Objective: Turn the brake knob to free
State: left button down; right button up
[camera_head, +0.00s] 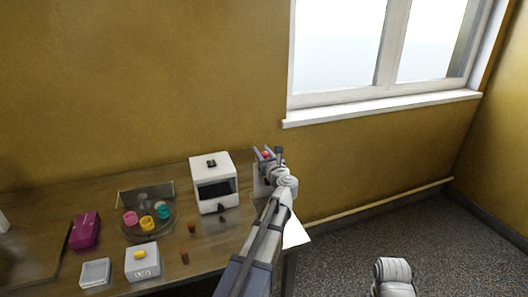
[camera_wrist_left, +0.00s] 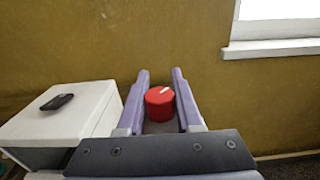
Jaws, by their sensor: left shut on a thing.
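The brake knob is a round red knob with a white pointer mark; it shows in the left wrist view (camera_wrist_left: 159,104) between the two purple fingers. The mark points to the upper right in that view. In the head view the knob is a small red spot (camera_head: 265,155) at the right end of the table, beside the white machine. My left gripper (camera_head: 263,154) is shut on the knob, with a finger on either side of it. The knob's base and any labels are hidden by the gripper.
The white machine (camera_head: 210,168) with a dark opening stands just left of the gripper. Further left are a round tray (camera_head: 140,232) with coloured pots, a magenta box (camera_head: 85,230) and a grey box (camera_head: 143,262). The wall and window (camera_head: 340,45) are behind.

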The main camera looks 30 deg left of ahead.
pick_arm(q)
jog(key=shift+s+a+n+g+y, duration=0.1)
jog(key=shift+s+n+g+y, duration=0.45)
jog(key=shift+n+g, duration=1.35)
jog(key=shift+s+a+n+g+y, duration=0.15)
jog(key=shift+n+g+y, duration=0.9)
jog(key=shift+g, duration=1.5)
jog(key=shift+s+a+n+g+y, duration=0.1)
jog(key=shift+s+n+g+y, duration=0.4)
jog(key=shift+n+g, duration=1.45)
jog(key=shift+w+m+g, duration=0.1)
jog(key=shift+m+g, duration=0.2)
jog(key=c, duration=0.6)
grip_release()
jog(key=shift+w+d, duration=0.2)
jog(key=shift+d, duration=1.75)
jog(key=shift+w+d, duration=0.15)
jog(key=shift+d, duration=1.75)
